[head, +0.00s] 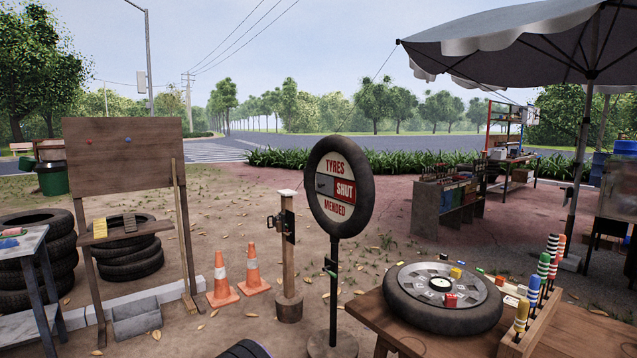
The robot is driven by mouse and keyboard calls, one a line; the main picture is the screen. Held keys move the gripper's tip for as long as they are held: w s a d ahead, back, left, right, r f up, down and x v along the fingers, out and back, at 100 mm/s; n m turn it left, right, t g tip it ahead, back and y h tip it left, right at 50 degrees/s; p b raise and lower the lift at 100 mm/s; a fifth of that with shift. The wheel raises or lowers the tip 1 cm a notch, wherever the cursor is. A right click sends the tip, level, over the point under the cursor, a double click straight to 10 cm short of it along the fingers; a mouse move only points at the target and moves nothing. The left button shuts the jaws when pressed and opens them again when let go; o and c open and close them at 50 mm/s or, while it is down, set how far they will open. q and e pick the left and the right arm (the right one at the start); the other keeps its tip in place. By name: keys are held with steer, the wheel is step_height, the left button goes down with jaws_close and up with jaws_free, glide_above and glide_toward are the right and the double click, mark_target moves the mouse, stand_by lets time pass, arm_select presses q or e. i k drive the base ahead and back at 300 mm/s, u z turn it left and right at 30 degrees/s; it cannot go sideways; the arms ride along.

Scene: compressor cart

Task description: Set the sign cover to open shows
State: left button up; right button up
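The round sign (340,160) is framed by a black tyre and stands upright on a dark pole right of the picture's middle. It reads TYRES at the top and MENDED at the bottom. In its middle band a red panel with the word SHUT (345,191) shows on the right. A dark cover (325,184) sits on the left of the band, beside SHUT. The word OPEN does not show. Neither of my grippers is in view.
A wooden post (289,250) with a dark latch stands left of the sign, near two orange cones (221,278). A table with a flat tyre (442,297) and a rack of striped pegs (530,315) stands at the right. Bare ground lies behind the sign.

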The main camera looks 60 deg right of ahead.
mark_target(324, 184)
steer(key=z, duration=0.4)
steer(key=i, duration=1.75)
steer(key=z, duration=1.6)
steer(key=i, duration=0.95)
steer(key=z, duration=1.05)
